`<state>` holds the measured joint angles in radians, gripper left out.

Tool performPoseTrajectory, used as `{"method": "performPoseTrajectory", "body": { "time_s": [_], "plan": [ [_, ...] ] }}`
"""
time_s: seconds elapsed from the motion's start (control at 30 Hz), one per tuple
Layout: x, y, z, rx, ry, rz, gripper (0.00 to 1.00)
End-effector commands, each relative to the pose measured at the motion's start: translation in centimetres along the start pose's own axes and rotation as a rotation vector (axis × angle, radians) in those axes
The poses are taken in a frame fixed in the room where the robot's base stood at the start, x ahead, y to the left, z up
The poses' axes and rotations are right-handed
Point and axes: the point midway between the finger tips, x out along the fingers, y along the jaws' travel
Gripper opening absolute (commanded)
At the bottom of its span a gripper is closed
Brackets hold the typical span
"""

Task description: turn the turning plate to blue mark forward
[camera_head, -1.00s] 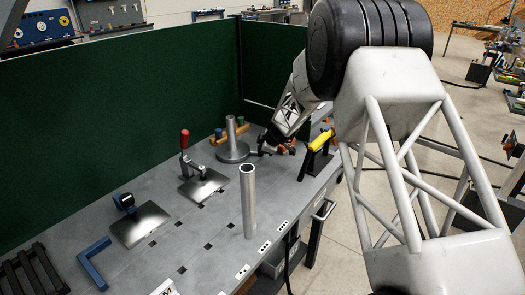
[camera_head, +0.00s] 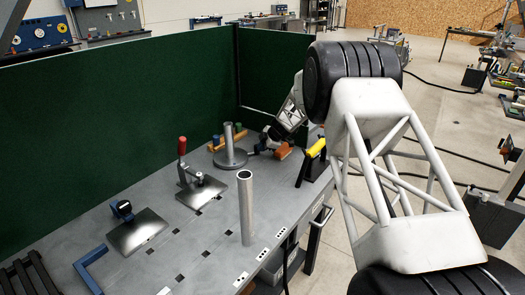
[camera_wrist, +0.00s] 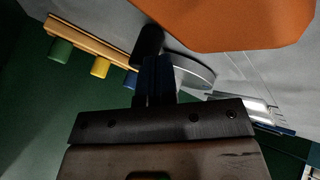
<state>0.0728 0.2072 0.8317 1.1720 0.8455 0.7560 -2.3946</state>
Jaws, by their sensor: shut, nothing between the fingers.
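The turning plate (camera_head: 229,160) is a round grey disc near the back of the table, with an upright metal post (camera_head: 228,137) on it. Part of a round grey plate also shows in the wrist view (camera_wrist: 194,72). My gripper (camera_head: 256,150) is small and dark in the head view, low and just right of the plate. In the wrist view my gripper (camera_wrist: 156,70) has its fingers together and empty, beside the plate's edge and a dark upright cylinder (camera_wrist: 149,42). Whether they touch is unclear.
A wooden rack (camera_wrist: 91,41) with green, yellow and blue pegs stands behind the plate. An orange piece (camera_wrist: 235,22) is close to my gripper. A yellow-handled stand (camera_head: 314,160), a metal tube (camera_head: 246,208) and a red-handled clamp (camera_head: 190,170) stand nearer. Green panels (camera_head: 120,105) close the back.

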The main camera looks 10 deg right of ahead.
Motion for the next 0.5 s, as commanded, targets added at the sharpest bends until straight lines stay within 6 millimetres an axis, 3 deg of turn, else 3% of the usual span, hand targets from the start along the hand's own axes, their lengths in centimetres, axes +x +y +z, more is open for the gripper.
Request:
{"method": "performPoseTrajectory", "body": {
  "time_s": [0.5],
  "plan": [
    [1.6,3.4,0.6,-0.067,0.037,-0.037,0.0]
  ]
}}
